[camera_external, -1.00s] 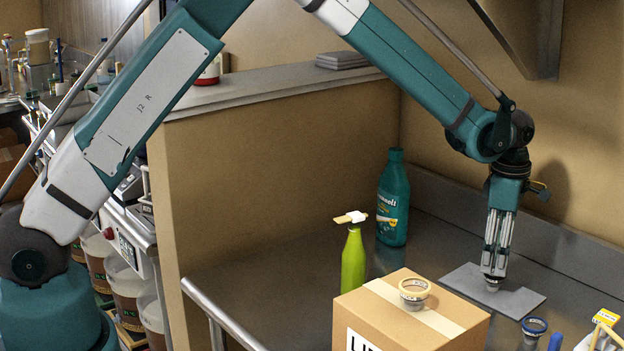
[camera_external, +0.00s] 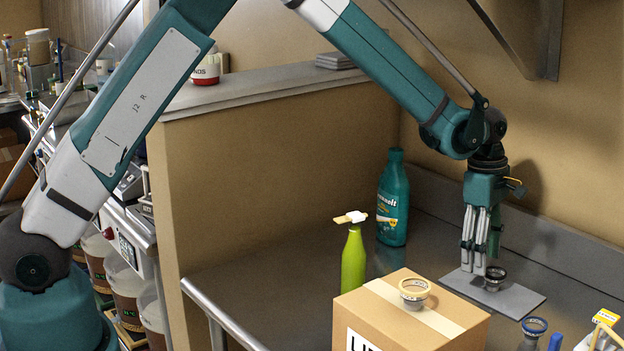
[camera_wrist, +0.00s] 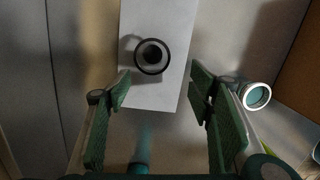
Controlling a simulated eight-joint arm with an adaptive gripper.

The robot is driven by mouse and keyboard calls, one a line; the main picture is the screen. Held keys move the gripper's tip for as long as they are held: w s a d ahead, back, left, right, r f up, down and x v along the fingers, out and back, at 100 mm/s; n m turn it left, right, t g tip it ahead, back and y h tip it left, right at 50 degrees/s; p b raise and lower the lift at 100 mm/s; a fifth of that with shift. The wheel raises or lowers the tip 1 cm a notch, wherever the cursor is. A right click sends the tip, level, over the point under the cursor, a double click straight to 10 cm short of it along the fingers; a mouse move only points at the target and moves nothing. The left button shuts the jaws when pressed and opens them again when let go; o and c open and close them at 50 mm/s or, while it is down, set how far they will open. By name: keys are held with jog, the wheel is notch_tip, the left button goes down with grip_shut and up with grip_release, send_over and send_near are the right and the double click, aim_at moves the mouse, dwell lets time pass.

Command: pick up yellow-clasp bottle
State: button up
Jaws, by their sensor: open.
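The bright green bottle (camera_external: 354,262) stands upright on the steel counter behind the cardboard box. A yellow and white swing clasp (camera_external: 351,217) sits across its neck. The box hides its lower part. My gripper (camera_external: 473,272) is open and empty, pointing down over the grey mat, well to the right of the bottle. In the wrist view the spread green fingers (camera_wrist: 158,88) have nothing between them. A small dark-rimmed jar (camera_external: 495,279) stands on the mat just right of the fingers; it also shows in the wrist view (camera_wrist: 152,56).
A teal bottle (camera_external: 393,200) stands behind the green one, between it and my gripper. The cardboard box (camera_external: 400,316) carries a yellow-rimmed jar (camera_external: 414,293). A blue-rimmed jar (camera_external: 533,331) stands at front right. A low wall (camera_external: 280,190) borders the counter's left rear.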

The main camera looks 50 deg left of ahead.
jog(key=s+a+m+h, duration=0.1)
jog(key=a+m, duration=0.1)
jog(key=s+a+m+h+b, duration=0.1)
jog(key=s+a+m, duration=0.1)
jog(key=m, duration=0.1)
jog(key=s+a+m+h+b, duration=0.1)
jog(key=a+m, duration=0.1)
jog(key=a, duration=0.1)
jog(key=shift+s, duration=0.15)
jog(key=s+a+r+m+t+h+b, duration=0.45)
jog(key=s+a+m, duration=0.3)
jog(key=m, duration=0.35)
jog(key=s+a+r+m+t+h+b, duration=0.3)
jog(key=s+a+r+m, duration=0.4)
jog(key=m, duration=0.3)
jog(key=m+g+b, duration=0.1)
jog(key=m+g, duration=0.1)
jog(key=m, duration=0.3)
send_near(353, 261)
notch_tip(353, 261, down, 2)
jog(key=w, duration=0.3)
jog(key=shift+s+a+f+h, duration=0.1)
jog(key=shift+a+h, duration=0.15)
jog(key=shift+h, duration=0.1)
jog(key=shift+b+x, duration=0.3)
jog(key=shift+x, duration=1)
